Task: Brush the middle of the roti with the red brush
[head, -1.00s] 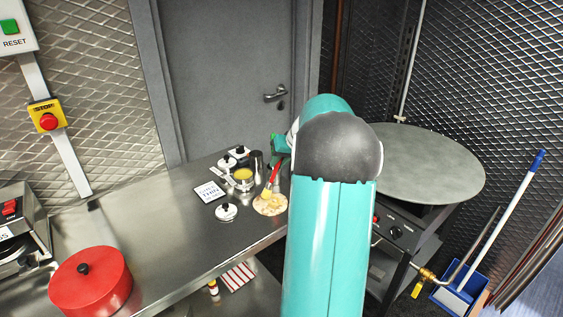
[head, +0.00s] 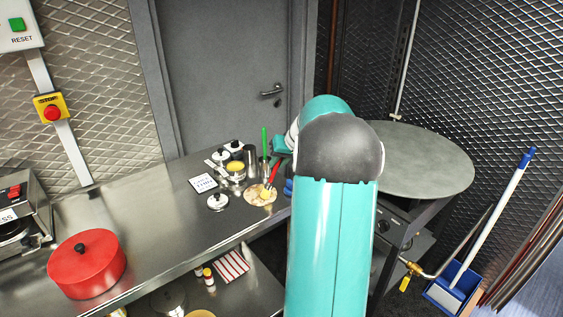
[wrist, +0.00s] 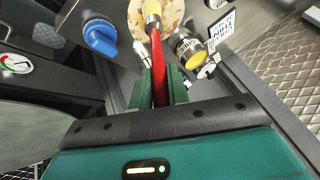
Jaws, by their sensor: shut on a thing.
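The red brush (head: 273,175) is in my gripper (wrist: 160,88), shut on its red handle (wrist: 158,65) in the wrist view. Its pale yellow head points away from me, over the roti (head: 254,196). The roti is a round, pale, browned flatbread on the steel counter, and it also shows at the top of the wrist view (wrist: 174,14). The brush head overlaps the roti in both views; I cannot tell whether it touches. In the head view my arm hides most of my gripper.
A pot with yellow contents (head: 235,167), lidded pots (head: 220,155), a steel cup (head: 251,158) and an upright green handle (head: 264,140) stand behind the roti. A white lid (head: 217,202) and a card (head: 203,183) lie left. A blue object (wrist: 101,38) is close beside it.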

